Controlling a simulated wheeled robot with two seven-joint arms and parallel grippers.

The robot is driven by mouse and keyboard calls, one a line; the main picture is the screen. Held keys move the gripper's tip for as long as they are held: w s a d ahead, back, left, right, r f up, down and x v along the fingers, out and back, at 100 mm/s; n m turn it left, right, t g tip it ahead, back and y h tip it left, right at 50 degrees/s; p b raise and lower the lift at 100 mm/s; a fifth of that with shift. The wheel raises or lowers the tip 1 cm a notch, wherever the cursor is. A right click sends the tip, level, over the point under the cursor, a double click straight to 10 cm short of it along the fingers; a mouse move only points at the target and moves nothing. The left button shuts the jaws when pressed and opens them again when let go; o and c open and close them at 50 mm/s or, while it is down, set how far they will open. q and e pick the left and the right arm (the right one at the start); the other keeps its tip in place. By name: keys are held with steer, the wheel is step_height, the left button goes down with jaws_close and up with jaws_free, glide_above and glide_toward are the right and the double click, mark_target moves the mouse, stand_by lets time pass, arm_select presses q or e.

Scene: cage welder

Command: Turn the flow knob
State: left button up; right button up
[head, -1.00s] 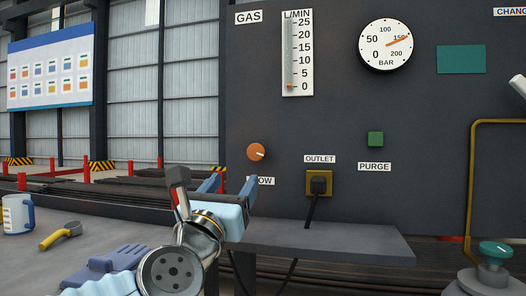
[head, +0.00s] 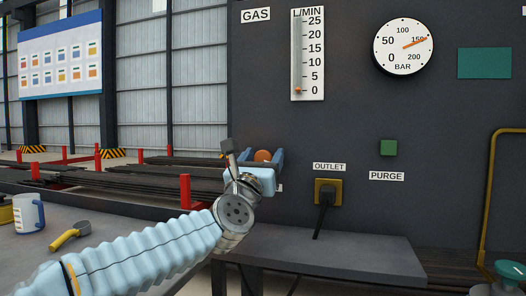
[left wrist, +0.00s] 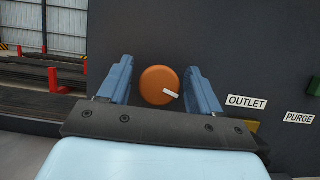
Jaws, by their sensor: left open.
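The orange flow knob (head: 262,156) is on the dark panel under the gas flow scale. In the left wrist view the round knob (left wrist: 159,86) shows a white pointer mark aimed right and slightly down. My left gripper (head: 263,157) is open, with one blue finger on each side of the knob. In the left wrist view the fingers of the left gripper (left wrist: 160,80) stand apart from the knob, with a gap on both sides. The knob's label is mostly hidden behind the gripper. The flow scale (head: 308,55) has its orange marker near 0. My right gripper is not in view.
A pressure dial (head: 403,46) and a green purge button (head: 388,147) are on the panel to the right. A plugged yellow outlet (head: 326,187) sits above a grey shelf (head: 330,250). A mug (head: 28,213) stands on the bench at left.

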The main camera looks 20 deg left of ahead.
arm_select(q)
steer(key=shift+w, duration=0.15)
steer(key=c, duration=0.9)
